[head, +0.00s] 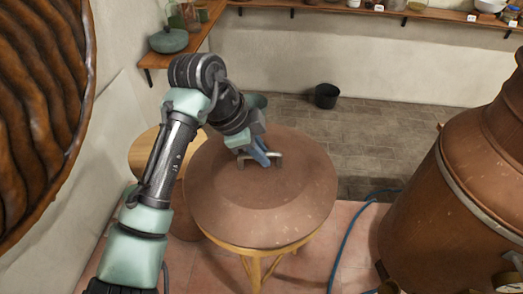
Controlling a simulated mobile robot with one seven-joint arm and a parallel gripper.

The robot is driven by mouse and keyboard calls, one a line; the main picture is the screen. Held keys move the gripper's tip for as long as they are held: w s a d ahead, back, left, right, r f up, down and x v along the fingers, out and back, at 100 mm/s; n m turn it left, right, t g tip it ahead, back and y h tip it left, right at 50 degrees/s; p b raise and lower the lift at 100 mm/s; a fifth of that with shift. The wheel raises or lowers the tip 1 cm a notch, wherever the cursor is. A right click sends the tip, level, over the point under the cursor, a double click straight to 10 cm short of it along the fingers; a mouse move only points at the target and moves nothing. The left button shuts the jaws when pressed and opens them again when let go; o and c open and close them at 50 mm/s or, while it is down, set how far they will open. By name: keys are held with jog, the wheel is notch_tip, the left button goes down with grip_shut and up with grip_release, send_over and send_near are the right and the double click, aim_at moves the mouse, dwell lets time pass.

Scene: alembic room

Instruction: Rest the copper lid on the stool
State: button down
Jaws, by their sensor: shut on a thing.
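The copper lid (260,208) is a broad, shallow brown cone with a metal handle on top, in the middle of the head view. My gripper (262,159) is shut on the handle. The lid is directly over the wooden stool (252,257), whose legs and part of its rim show below the lid's near edge. The lid hides most of the stool's seat. I cannot tell whether the lid's underside touches the seat or is slightly above it.
A large copper vessel (450,215) stands at the right. A blue hose (347,238) lies on the floor between. A round wooden top (147,150) is behind my arm at the left. A black bucket (326,96) stands by the back wall. The tiled floor around the bucket is clear.

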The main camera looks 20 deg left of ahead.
jog(key=c, duration=0.8)
grip_release()
jog(key=shift+f, duration=0.1)
jog(key=shift+s, duration=0.1)
